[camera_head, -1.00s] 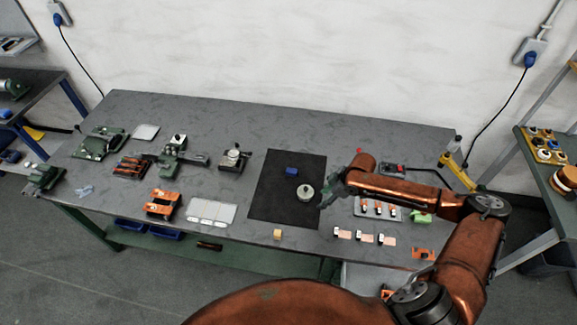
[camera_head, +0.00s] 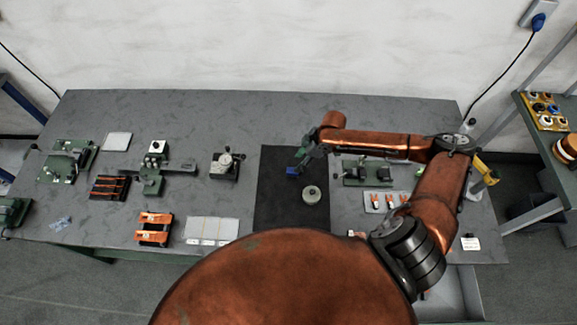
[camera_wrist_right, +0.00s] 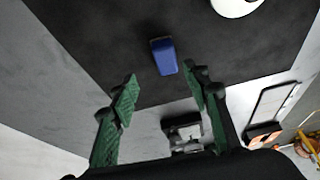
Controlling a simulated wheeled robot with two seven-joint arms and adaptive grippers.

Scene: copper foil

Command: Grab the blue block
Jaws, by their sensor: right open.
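The blue block (camera_head: 292,170) lies on the black mat (camera_head: 277,212) on the grey workbench. In the right wrist view the blue block (camera_wrist_right: 164,56) lies ahead of my fingers, a little beyond the tips and roughly between their lines. My right gripper (camera_head: 302,160) is at the block's right and far side in the head view. In the right wrist view my right gripper (camera_wrist_right: 160,88) has its green fingers spread apart with nothing between them. My left gripper is not in view.
A round pale metal piece (camera_head: 312,195) stands on the mat, right of and nearer than the block. A green-based fixture (camera_head: 367,172) and a tray with small parts (camera_head: 385,201) stand right of the mat. Fixtures and orange-black parts fill the bench's left side.

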